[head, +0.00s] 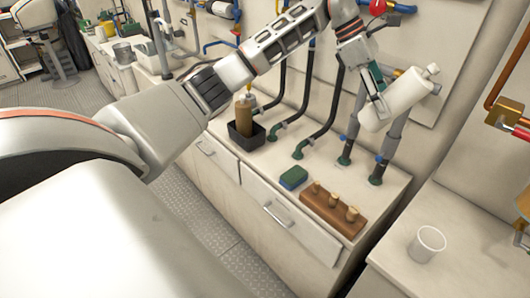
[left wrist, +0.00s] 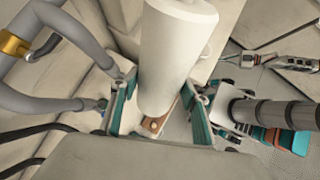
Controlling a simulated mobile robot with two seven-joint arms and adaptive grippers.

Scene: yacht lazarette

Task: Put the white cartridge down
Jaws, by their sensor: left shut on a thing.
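The white cartridge (head: 408,97) is a thick white cylinder with a narrower knob at its upper end. It is tilted in the head view and held above the counter at the back right, in front of the upright pipes. My left gripper (head: 374,105) is shut on it from the left. In the left wrist view the cartridge (left wrist: 174,55) stands between the teal-sided fingers (left wrist: 158,112) and hides much of what lies beyond. My right gripper does not show clearly in either view.
The counter carries a brown block with pale pegs (head: 333,212), a green and blue sponge (head: 293,177) and a brown bottle (head: 243,116) in a black bin (head: 246,139). Black hoses and grey pipes (head: 391,137) rise behind. A white cup (head: 427,243) stands on the right counter, with bare surface around it.

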